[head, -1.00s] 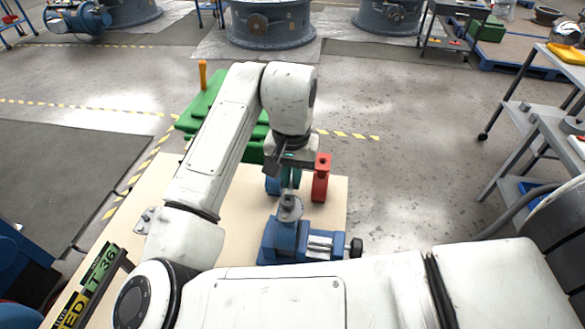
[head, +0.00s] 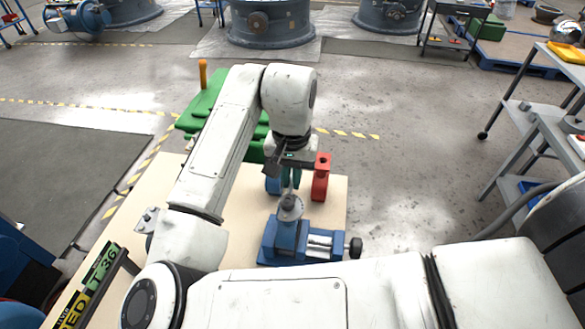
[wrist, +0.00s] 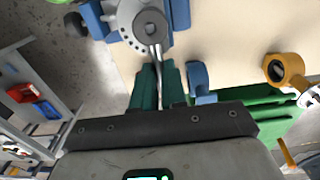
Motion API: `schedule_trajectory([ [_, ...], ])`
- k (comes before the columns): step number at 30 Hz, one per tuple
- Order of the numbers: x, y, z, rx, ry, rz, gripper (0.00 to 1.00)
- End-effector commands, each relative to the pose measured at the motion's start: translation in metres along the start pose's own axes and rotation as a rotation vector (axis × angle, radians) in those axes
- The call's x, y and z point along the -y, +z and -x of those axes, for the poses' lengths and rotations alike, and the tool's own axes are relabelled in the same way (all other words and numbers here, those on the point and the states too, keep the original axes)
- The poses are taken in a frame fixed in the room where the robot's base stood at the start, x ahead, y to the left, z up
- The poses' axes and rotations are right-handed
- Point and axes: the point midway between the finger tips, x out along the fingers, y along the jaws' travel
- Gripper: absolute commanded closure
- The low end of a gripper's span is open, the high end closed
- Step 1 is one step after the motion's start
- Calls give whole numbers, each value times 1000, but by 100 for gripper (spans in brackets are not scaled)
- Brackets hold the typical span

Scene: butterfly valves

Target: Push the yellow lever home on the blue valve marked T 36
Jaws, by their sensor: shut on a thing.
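A blue vise (head: 275,243) stands on the pale bench top, with a grey round flange and hub (head: 290,207) above it. The wrist view shows the hub (wrist: 150,27) and a bare metal-grey lever (wrist: 158,68) running from it towards me. My gripper (head: 291,178) is shut on this lever; its green fingers (wrist: 158,75) lie on either side of it. I see no yellow on the visible part of the lever. The valve body is mostly hidden under the flange.
A red valve (head: 321,178) and a blue part (head: 272,185) stand just behind my gripper. A yellow ring-shaped part (wrist: 287,70) lies at the right in the wrist view. Green equipment (head: 205,105) is at the bench's far end. Trolleys (head: 540,130) stand right, beyond clear floor.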

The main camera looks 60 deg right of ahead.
Motion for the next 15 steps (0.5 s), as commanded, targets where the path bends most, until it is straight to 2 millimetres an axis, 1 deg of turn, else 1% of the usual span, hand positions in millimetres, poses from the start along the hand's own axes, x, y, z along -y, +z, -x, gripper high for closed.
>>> schedule_trajectory([
  [2,0,0,-3,0,1,0,100],
  [11,0,0,-3,1,0,1,100],
  [12,0,0,-3,1,0,1,87],
  [15,0,0,-3,1,0,0,78],
])
